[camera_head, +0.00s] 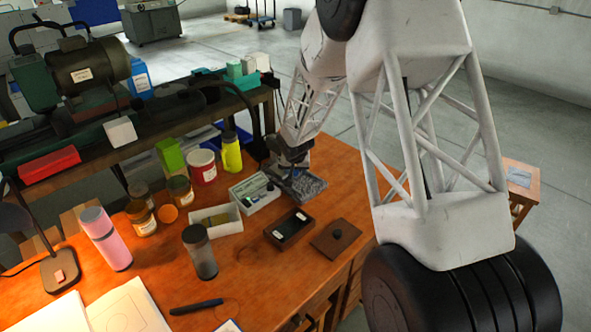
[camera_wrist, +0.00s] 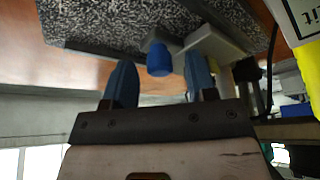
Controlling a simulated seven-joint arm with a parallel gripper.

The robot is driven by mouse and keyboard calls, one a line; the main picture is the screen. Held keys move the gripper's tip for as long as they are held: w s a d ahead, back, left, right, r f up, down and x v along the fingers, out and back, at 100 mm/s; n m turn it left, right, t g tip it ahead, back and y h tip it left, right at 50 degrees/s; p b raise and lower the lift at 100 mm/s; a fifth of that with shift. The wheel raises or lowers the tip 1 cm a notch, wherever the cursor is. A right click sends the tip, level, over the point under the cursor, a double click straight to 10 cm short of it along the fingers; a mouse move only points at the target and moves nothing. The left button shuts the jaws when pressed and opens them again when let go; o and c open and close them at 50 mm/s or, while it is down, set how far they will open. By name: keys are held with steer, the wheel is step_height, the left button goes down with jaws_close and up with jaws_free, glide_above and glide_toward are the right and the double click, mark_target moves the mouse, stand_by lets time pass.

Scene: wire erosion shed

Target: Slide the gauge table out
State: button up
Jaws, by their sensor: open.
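I take the slab and block as the gauge table, but cannot be sure. The slab also shows on the wooden bench in the head view (camera_head: 308,188), at the far right end. My gripper (camera_wrist: 159,68) has two blue fingers, spread apart, one on either side of the knob's line. The knob appears at or just beyond the fingertips; whether they touch it is unclear. In the head view my gripper (camera_head: 291,160) is small and dark, just above the slab.
An open grey case (camera_head: 254,200) stands just left of the slab. A dark tray (camera_head: 289,229) and a brown lid (camera_head: 336,240) lie nearer. A yellow bottle (camera_head: 231,153) and red-white tin (camera_head: 202,166) stand behind. The bench's right front is mostly clear.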

stand_by(0.3)
jaws_close()
steer(key=shift+s+d+f, duration=0.1)
steer(key=shift+s+d, duration=3.4)
steer(key=shift+d, duration=0.05)
jaws_free()
